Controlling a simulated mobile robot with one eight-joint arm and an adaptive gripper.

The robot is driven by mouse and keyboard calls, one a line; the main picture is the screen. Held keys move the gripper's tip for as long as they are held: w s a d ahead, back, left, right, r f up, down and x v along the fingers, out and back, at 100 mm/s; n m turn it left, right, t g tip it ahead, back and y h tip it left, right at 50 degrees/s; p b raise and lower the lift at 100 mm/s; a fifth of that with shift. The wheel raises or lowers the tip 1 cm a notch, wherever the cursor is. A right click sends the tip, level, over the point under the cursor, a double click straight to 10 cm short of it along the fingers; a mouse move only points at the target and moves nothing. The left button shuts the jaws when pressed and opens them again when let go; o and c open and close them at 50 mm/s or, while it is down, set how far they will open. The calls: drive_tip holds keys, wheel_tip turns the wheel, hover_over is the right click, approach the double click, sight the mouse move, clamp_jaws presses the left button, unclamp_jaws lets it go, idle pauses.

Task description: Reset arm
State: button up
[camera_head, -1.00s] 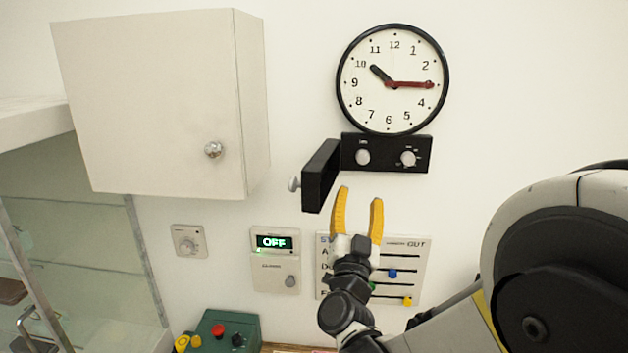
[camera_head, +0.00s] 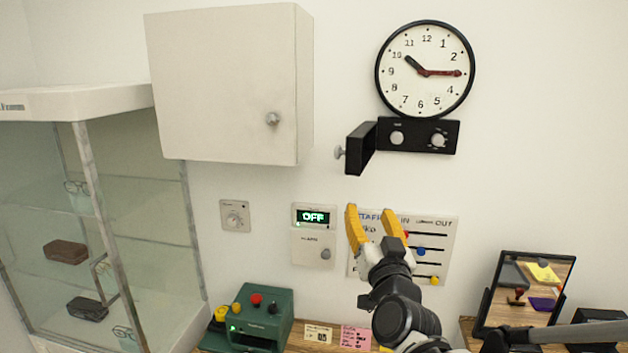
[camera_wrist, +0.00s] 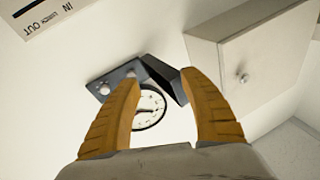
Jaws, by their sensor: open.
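My gripper (camera_head: 374,228) has two yellow fingers that stand apart with nothing between them. In the head view it points up, in front of the white staff in/out board (camera_head: 440,252), and covers part of that board. My dark wrist and arm run down to the bottom edge. In the wrist view my gripper (camera_wrist: 163,105) is open toward the wall, with the clock (camera_wrist: 150,106) showing between the fingers.
A black control box (camera_head: 420,135) with an open flap (camera_head: 362,148) sits under the clock. A white cabinet (camera_head: 225,85) hangs left of it. A glass case (camera_head: 95,230) stands at left. A green button box (camera_head: 262,315) and a framed mirror (camera_head: 527,290) are below.

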drive_tip(key=s+f+n+g+y+b, duration=0.1)
drive_tip(key=s+f+g+b, duration=0.2)
drive_tip(key=f, duration=0.4)
drive_tip(key=s+d+f+n+g+b, duration=0.1)
drive_tip(key=s+f+g+b, duration=0.1)
drive_tip(key=s+f+b, duration=0.3)
drive_tip(key=s+f+n+g+y+b, duration=0.1)
drive_tip(key=s+f+g+b, duration=0.15)
drive_tip(key=f, duration=0.55)
drive_tip(key=s+d+f+m+g+h+b, duration=0.1)
drive_tip(key=s+d+f+g+h+b, duration=0.2)
drive_tip(key=s+f, duration=1.1)
drive_tip(key=s+d+g+b, duration=0.1)
drive_tip(key=d+g+b, duration=0.1)
drive_tip(key=d, duration=0.1)
drive_tip(key=shift+d+f, duration=0.2)
drive_tip(key=shift+d, duration=0.2)
